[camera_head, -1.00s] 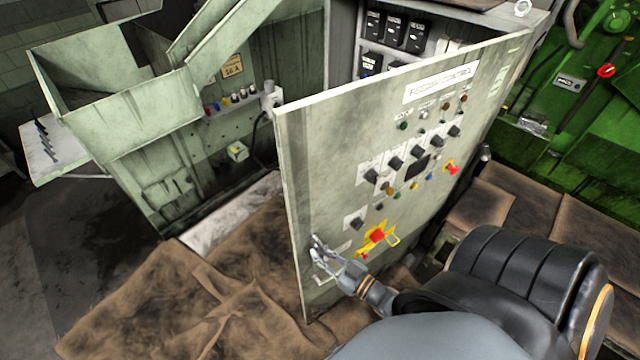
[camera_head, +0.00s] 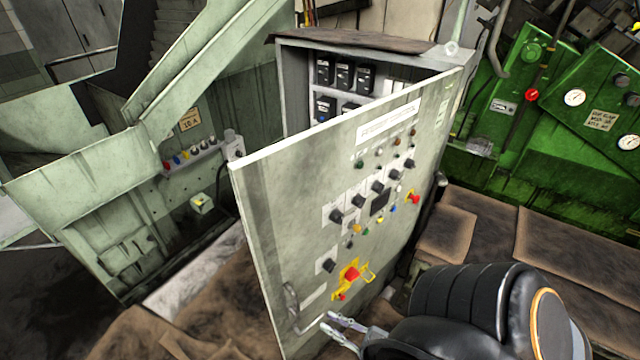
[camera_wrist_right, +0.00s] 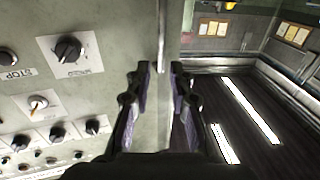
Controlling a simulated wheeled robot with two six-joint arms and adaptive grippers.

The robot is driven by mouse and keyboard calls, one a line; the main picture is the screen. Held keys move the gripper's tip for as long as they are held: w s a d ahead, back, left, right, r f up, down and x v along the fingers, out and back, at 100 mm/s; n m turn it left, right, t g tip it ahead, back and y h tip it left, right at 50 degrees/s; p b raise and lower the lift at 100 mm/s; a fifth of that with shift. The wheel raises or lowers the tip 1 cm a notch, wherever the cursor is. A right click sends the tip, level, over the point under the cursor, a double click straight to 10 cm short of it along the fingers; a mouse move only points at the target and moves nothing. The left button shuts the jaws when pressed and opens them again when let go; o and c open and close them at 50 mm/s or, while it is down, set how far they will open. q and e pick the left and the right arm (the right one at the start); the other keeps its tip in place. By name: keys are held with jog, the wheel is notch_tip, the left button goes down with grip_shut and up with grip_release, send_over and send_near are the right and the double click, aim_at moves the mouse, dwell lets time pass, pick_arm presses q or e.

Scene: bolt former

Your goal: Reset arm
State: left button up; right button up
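My right gripper (camera_head: 331,323) is low in the head view, just right of the handle (camera_head: 291,308) on the cabinet door (camera_head: 265,215). My left gripper is not in view.
A green sheet-metal chute (camera_head: 75,165) stands at the left. A green machine with gauges (camera_head: 575,98) is at the back right. Brown mats (camera_head: 565,240) cover the floor. Knobs (camera_wrist_right: 69,48) on the door lie left of the fingers in the right wrist view.

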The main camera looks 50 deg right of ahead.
jog(key=shift+s, duration=0.1)
dwell(0.5)
jog(key=s+d+f+m+g+h, duration=0.1)
jog(key=d+f+g+h, duration=0.15)
jog(key=f, duration=0.55)
jog(key=s+d+f+g+h+b, duration=0.1)
jog(key=s+f+g, duration=0.15)
jog(key=f, duration=0.55)
jog(key=d+f+m+g+h, duration=0.1)
jog(key=f+g+h, duration=0.15)
jog(key=f, duration=0.55)
jog(key=s+a+f+g+b, duration=0.1)
jog(key=s+a+f+g, duration=0.4)
jog(key=s+f, duration=0.8)
jog(key=g, duration=0.3)
jog(key=shift+m+g+y, duration=0.3)
jog(key=shift+g, duration=0.05)
